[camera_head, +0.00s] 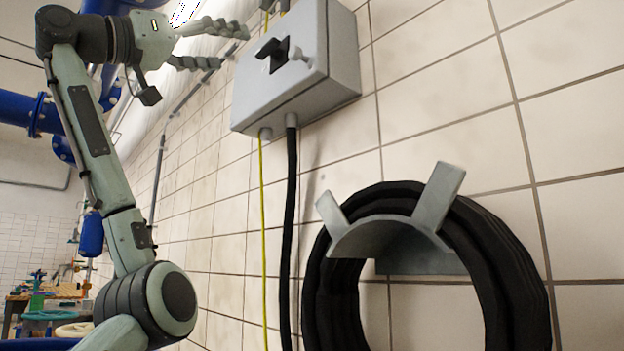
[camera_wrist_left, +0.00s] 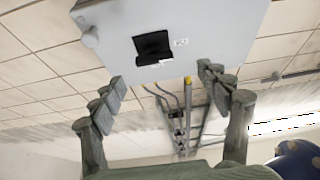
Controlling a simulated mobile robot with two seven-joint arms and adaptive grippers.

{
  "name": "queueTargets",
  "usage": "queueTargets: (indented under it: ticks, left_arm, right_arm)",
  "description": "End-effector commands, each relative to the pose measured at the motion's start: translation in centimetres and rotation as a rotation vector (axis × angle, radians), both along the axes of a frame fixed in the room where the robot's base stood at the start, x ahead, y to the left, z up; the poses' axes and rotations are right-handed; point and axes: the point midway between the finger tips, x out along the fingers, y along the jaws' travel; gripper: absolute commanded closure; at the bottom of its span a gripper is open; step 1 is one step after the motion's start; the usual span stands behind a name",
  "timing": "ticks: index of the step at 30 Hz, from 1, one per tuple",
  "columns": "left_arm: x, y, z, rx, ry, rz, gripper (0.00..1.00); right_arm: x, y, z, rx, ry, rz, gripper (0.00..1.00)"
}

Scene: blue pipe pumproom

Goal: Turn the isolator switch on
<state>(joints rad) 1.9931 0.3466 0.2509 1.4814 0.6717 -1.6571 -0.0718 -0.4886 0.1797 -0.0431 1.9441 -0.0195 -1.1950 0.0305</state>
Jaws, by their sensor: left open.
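The isolator switch is a grey box (camera_head: 300,75) on the tiled wall, with a black rotary handle (camera_head: 272,52) on its front face. In the left wrist view the box (camera_wrist_left: 215,25) fills the top, and the black handle (camera_wrist_left: 154,47) shows beyond and between the open fingers of the left gripper (camera_wrist_left: 163,87). A small label is beside the handle. My right gripper is not in view.
A black cable (camera_head: 291,220) and a thin yellow-green wire (camera_head: 262,230) run down from the box. A coiled black hose (camera_head: 500,255) hangs on a grey bracket (camera_head: 385,240) below right. Blue pipes (camera_head: 45,115) are at the left. The wall right of the box is clear.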

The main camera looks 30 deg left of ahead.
Motion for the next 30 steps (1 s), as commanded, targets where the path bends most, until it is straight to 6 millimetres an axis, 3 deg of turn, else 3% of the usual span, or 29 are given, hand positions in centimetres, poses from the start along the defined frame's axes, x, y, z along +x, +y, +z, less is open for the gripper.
queueTargets:
  ticks: [4, 12, 18, 28, 30]
  left_arm:
    - [0.4, -1.3, 1.0, 0.033, -0.001, -0.017, 0.24]
    - [4.1, -2.8, 2.7, 0.028, -0.001, -0.015, 0.24]
    - [5.8, -3.4, 3.3, 0.027, -0.002, -0.014, 0.24]
    - [6.1, -3.5, 3.3, 0.026, -0.002, -0.011, 0.24]
    - [6.1, -3.5, 3.3, 0.026, -0.002, -0.011, 0.32]
  right_arm:
    - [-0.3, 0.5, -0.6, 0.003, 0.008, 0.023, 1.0]
    - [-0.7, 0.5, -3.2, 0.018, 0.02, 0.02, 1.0]
    - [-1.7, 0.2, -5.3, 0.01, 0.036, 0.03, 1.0]
    - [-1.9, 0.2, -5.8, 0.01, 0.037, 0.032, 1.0]
    - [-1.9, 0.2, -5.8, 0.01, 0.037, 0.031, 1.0]
